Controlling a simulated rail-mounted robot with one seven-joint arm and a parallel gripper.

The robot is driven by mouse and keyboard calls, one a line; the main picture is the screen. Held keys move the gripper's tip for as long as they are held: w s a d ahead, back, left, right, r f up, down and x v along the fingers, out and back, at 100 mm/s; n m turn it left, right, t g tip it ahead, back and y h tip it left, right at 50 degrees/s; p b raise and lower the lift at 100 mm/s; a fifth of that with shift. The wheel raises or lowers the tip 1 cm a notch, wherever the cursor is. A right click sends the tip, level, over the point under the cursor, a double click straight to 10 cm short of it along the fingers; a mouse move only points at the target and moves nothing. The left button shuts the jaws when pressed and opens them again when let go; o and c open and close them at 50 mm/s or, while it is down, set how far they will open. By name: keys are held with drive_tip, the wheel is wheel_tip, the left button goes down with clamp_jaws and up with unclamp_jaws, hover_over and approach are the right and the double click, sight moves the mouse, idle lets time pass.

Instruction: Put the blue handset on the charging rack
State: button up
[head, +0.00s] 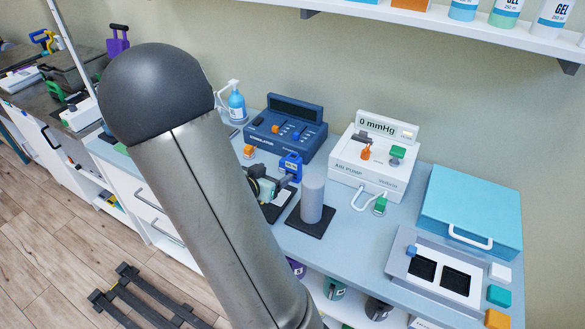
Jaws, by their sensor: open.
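A small blue item (290,165), which looks like the blue handset, stands on the blue-grey counter in front of the dark blue console, left of the air pump. A pale grey unit with two dark square wells (396,266), which may be the charging rack, sits at the right end of the counter. A small blue block (411,250) is at its back left corner. The wells look empty. My grey arm crosses the left middle of the view and hides part of the counter. I cannot make out my gripper.
A grey cylinder (312,198) stands upright on a black base. Left of it, a partly hidden grey-and-teal device (265,187) sits on black. The white air pump (372,160), a turquoise case (472,205) and the dark blue console (287,132) line the back.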

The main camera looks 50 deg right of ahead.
sight(291, 162)
drive_tip(key=x, duration=0.8)
drive_tip(key=shift+p, duration=0.3)
drive_tip(key=shift+p+x, duration=0.75)
drive_tip(key=shift+x, duration=1.9)
drive_tip(key=shift+f, duration=0.1)
drive_tip(key=c, duration=1.1)
drive_tip(key=shift+c, duration=0.7)
